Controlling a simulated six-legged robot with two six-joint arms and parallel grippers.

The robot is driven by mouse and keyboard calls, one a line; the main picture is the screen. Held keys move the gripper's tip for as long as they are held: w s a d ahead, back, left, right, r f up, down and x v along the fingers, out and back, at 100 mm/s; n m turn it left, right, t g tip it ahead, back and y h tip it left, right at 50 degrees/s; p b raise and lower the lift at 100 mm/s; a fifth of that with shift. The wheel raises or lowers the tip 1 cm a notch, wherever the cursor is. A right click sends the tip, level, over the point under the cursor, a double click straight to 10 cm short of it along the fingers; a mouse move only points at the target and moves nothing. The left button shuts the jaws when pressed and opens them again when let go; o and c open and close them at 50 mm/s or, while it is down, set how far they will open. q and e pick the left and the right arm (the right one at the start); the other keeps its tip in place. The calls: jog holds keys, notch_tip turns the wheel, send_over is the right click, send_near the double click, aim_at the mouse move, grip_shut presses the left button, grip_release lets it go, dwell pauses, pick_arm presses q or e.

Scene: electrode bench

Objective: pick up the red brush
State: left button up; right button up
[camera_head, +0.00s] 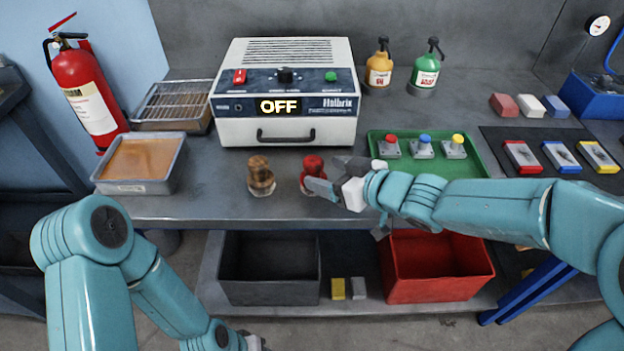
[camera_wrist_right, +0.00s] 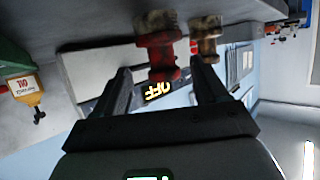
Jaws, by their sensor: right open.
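The red brush (camera_head: 311,167) stands upright near the front edge of the bench, right of a brown brush (camera_head: 260,174). My right gripper (camera_head: 322,176) reaches in from the right, open, with its fingertips close beside the red brush and partly covering it. In the right wrist view the red brush (camera_wrist_right: 158,55) shows between and just beyond the two spread fingers (camera_wrist_right: 160,80). I cannot tell whether a finger touches it. The brown brush (camera_wrist_right: 205,40) is close beside it there. My left gripper (camera_head: 254,342) barely shows at the bottom edge; its jaws are hidden.
Behind the brushes is a white oven box (camera_head: 285,130) reading OFF. A green tray (camera_head: 470,168) with several coloured-knob pieces lies right, partly behind my right arm. A tan-filled pan (camera_head: 180,172) stands left. Below are a black bin (camera_head: 268,290) and red bin (camera_head: 440,287).

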aim_at(308, 166)
jog(key=shift+s+a+r, duration=0.1)
jog(key=shift+s+a, duration=0.1)
jog(key=shift+a, duration=0.1)
jog(key=shift+w+a, duration=0.15)
jog(key=shift+a, duration=0.15)
jog(key=x, duration=0.4)
jog(key=shift+w+d, duration=0.15)
jog(key=shift+w, duration=0.3)
jog(key=shift+w+a+f, duration=0.15)
jog(key=shift+a+f, duration=0.05)
jog(key=shift+a, duration=0.3)
jog(key=shift+w+f, duration=0.15)
jog(key=shift+w, duration=0.15)
jog(key=shift+s, duration=0.2)
jog(key=c, duration=0.9)
jog(key=shift+c, duration=0.7)
jog(key=shift+w, duration=0.15)
